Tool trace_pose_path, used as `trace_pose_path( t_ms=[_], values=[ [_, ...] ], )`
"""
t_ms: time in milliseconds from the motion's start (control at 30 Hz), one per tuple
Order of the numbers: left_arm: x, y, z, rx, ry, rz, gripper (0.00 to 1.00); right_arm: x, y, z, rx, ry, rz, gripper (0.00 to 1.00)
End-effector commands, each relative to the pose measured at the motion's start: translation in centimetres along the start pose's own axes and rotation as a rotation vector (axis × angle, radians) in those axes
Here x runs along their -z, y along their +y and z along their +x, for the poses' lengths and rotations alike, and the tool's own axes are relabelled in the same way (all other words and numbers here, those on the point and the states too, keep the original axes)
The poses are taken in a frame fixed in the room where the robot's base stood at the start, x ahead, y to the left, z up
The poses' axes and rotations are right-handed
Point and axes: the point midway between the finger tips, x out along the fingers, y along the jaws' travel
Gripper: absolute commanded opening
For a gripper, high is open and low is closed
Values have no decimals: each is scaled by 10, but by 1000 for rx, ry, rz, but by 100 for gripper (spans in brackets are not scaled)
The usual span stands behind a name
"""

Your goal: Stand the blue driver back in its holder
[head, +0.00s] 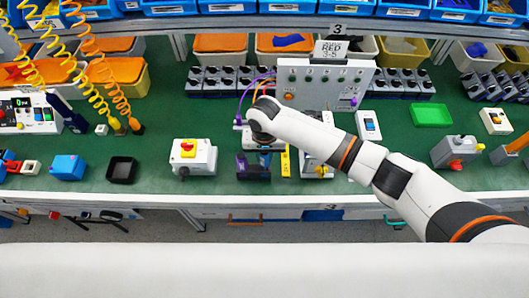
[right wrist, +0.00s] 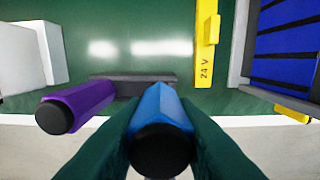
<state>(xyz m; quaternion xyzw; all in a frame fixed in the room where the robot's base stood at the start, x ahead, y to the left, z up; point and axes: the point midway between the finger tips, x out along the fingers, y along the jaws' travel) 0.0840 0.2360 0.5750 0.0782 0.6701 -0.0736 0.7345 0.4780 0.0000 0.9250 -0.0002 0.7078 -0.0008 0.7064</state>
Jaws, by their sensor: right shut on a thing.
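The blue driver (right wrist: 160,105) is between the dark green fingers of my right gripper (right wrist: 160,128), which is shut on it. Its black end cap faces the wrist camera. The holder (right wrist: 110,86) is a dark bar just beyond the driver; it also shows in the head view (head: 252,174) at the front of the bench. A purple driver (right wrist: 88,103) stands at the holder's left end. The blue driver is in line with the holder's right part, but its lower end is hidden, so I cannot tell whether it is in a slot. My left gripper is out of view.
A yellow 24 V strip (right wrist: 206,45) lies right of the holder. A white box with a yellow and red switch (head: 193,156) stands to its left. A white panel (head: 325,84) stands behind. Green bench surface is clear between the holder and the white box.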

Motion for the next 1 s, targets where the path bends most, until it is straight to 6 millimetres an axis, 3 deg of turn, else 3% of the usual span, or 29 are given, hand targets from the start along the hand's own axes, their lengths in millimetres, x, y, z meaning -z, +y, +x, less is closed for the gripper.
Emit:
trace_pose_path(
  t_ms=[867,900,1000],
  values=[
    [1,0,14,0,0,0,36,0,0,26,-1,0,1,0],
    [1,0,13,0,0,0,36,0,0,26,-1,-1,1,28],
    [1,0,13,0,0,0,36,0,0,26,-1,-1,1,44]
  ],
)
